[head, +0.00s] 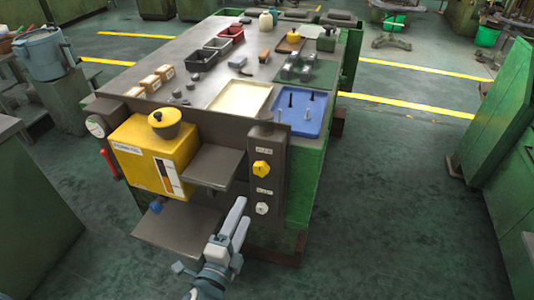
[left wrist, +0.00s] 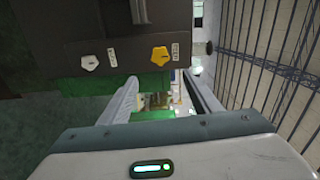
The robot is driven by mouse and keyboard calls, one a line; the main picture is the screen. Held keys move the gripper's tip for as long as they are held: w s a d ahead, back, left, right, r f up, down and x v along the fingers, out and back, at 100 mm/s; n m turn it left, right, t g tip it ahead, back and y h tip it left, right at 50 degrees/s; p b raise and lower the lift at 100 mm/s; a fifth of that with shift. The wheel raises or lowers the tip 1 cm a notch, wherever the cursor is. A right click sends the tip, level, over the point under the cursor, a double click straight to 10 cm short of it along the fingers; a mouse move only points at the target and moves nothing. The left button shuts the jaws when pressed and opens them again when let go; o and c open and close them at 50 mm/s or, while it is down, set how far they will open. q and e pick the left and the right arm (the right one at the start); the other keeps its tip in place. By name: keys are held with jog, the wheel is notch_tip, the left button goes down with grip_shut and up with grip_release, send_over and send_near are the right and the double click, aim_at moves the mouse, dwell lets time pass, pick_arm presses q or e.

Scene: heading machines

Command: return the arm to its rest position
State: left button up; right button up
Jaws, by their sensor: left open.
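My left gripper (head: 235,225) shows at the bottom middle of the head view, in front of the machine's lower right side. Its two pale fingers are apart with nothing between them. In the left wrist view the open fingers (left wrist: 165,95) point past the dark control panel (left wrist: 110,45). The panel also shows in the head view (head: 267,215), with a yellow knob (head: 262,168) above a white knob (head: 262,208). The gripper appears apart from the panel. My right gripper is not in view.
A yellow box (head: 135,150) with a funnel sits on the bench front, beside grey shelves (head: 180,232). The bench top holds a cream tray (head: 240,97), a blue tray (head: 298,110) and dark bins. Green cabinets (head: 500,120) stand at right; the floor (head: 400,210) between is clear.

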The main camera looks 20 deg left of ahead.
pick_arm(q)
jog(key=s+f+n+g, duration=0.2)
jog(key=s+f, duration=0.1)
jog(key=f, duration=0.9)
jog(key=s+f+n+g, duration=0.2)
jog(key=f+g, duration=0.1)
jog(key=f, duration=0.8)
jog(key=s+f+n+g, duration=0.2)
jog(key=s+f, duration=0.1)
jog(key=f, duration=0.9)
jog(key=s+a+f+n+g, duration=0.2)
jog(key=s+f+n+g, duration=0.2)
jog(key=s+f, duration=0.8)
jog(key=s+a+f+n+g, duration=0.2)
jog(key=s+f+n+g, duration=0.2)
jog(key=s+f, duration=0.8)
jog(key=s+n, duration=0.1)
jog(key=s, duration=0.3)
jog(key=shift+s, duration=0.15)
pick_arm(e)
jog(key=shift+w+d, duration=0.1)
pick_arm(q)
jog(key=shift+r, duration=0.1)
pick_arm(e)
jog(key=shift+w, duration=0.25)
pick_arm(q)
jog(key=shift+d, duration=0.1)
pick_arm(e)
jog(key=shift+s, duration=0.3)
